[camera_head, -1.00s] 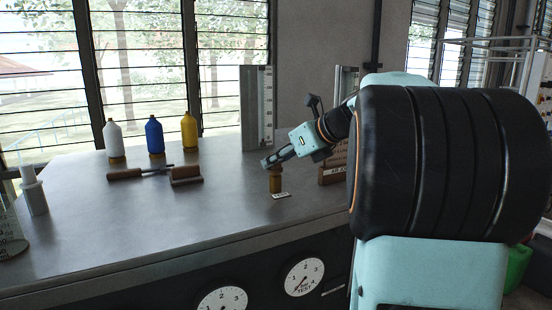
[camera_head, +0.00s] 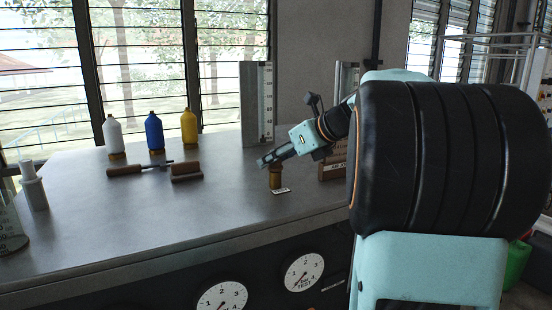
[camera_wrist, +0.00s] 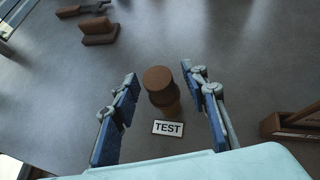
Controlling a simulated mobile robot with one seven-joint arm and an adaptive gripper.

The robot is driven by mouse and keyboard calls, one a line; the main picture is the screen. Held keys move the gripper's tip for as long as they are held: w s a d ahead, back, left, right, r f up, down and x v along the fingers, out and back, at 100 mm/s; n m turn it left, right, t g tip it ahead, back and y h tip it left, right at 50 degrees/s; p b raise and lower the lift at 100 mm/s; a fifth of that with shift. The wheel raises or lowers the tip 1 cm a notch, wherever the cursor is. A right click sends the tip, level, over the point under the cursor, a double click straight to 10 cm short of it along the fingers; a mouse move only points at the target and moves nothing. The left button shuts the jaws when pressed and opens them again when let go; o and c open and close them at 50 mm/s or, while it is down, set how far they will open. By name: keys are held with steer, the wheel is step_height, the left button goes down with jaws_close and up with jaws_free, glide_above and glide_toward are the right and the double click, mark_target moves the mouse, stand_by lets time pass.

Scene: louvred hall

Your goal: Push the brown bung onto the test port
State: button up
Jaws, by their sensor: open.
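The brown bung (camera_wrist: 158,77) sits upright on top of the brass-coloured test port (camera_wrist: 168,107), between my gripper's two fingers. Gaps show on both sides, and neither finger touches it. My gripper (camera_wrist: 159,74) is open and empty around the bung. A white TEST label (camera_wrist: 168,128) lies at the foot of the port. In the head view, the bung (camera_head: 276,168) is partly hidden by my gripper (camera_head: 265,160), above the port (camera_head: 275,181). How deep the bung sits cannot be told.
White (camera_head: 113,135), blue (camera_head: 154,133) and yellow (camera_head: 189,128) bottles stand at the back of the grey bench (camera_head: 130,220). A brown-handled tool (camera_head: 140,169) and a brown block (camera_head: 187,173) lie left. A wooden sign (camera_head: 331,167) stands right of the port.

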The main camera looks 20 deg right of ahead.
steer(key=s+d+r+p, duration=0.1)
steer(key=s+r+p, duration=0.2)
steer(key=r+p, duration=0.2)
steer(key=shift+r, duration=0.55)
steer(key=shift+s+d, duration=0.1)
steer(key=shift+d, duration=0.05)
steer(key=v, duration=1.2)
